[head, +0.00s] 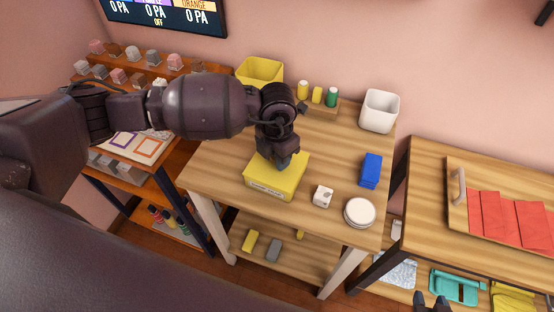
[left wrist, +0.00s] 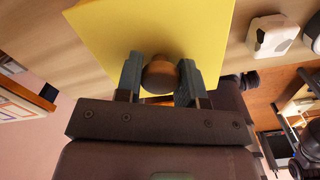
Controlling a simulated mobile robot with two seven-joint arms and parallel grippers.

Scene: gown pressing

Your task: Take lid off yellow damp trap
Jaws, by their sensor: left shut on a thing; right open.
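The yellow damp trap (head: 268,188) is a low box with a label on its front, on the wooden table. Its flat yellow lid (head: 291,168) appears to sit on the box; I see no clear gap. My left gripper (head: 283,160) points down over the lid's middle. In the left wrist view, its fingers (left wrist: 160,80) are shut on the round brown knob (left wrist: 160,72) of the lid (left wrist: 150,25). The knob is hidden in the head view. My right gripper (head: 432,300) shows only its dark, parted fingertips at the bottom edge, open and away from the trap.
On the same table are a small white block (head: 323,196), a round white tin (head: 360,213), a blue block (head: 371,170), a white bin (head: 380,110), a yellow bin (head: 260,71) and small bottles (head: 332,97). A tray with red cloths (head: 457,215) lies on the right table.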

